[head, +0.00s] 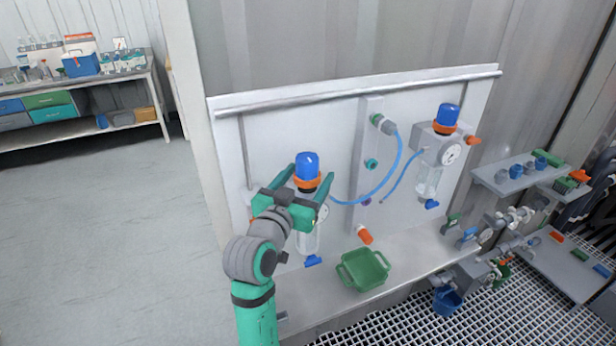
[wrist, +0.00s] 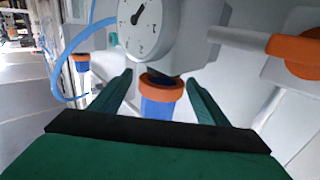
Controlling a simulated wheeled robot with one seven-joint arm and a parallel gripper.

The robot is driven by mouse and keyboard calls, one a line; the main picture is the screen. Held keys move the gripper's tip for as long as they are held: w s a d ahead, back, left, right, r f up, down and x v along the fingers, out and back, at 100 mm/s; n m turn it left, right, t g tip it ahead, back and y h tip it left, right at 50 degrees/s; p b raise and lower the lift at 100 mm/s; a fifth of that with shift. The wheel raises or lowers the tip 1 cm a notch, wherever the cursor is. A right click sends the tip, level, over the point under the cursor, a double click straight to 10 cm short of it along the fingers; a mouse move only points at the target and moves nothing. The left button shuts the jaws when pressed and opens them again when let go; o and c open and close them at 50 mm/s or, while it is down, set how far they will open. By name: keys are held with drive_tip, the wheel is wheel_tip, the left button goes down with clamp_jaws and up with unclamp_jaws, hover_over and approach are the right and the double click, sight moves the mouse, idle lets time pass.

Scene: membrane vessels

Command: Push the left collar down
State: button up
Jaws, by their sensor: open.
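The left collar (head: 307,182) is an orange ring just under the blue cap (head: 307,163) of the left vessel. The vessel's clear body (head: 308,238) hangs below it on the white panel. My gripper (head: 306,184) is open, with one green finger on each side of the collar. In the wrist view the collar (wrist: 161,84) lies between the fingertips of my gripper (wrist: 159,88), with a visible gap on both sides. The blue cap (wrist: 157,109) shows below it there, so that view is inverted. My gripper hides part of the vessel in the head view.
A round gauge (wrist: 140,24) sits close to the collar. A blue hose (head: 372,188) curves off to the right. The right vessel has its own orange collar (head: 444,127). A green basket (head: 363,269) stands on the ledge below. Open floor (head: 110,240) lies at left.

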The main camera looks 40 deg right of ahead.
drive_tip(key=shift+w+d, duration=0.1)
drive_tip(key=shift+w, duration=0.1)
drive_tip(key=shift+c, duration=0.4)
drive_tip(key=c, duration=1.4)
drive_tip(key=shift+f, duration=0.85)
drive_tip(key=shift+c, duration=0.2)
drive_tip(key=o, duration=1.5)
drive_tip(key=shift+r, duration=0.1)
drive_tip(key=v, duration=1.1)
drive_tip(key=shift+w, duration=0.15)
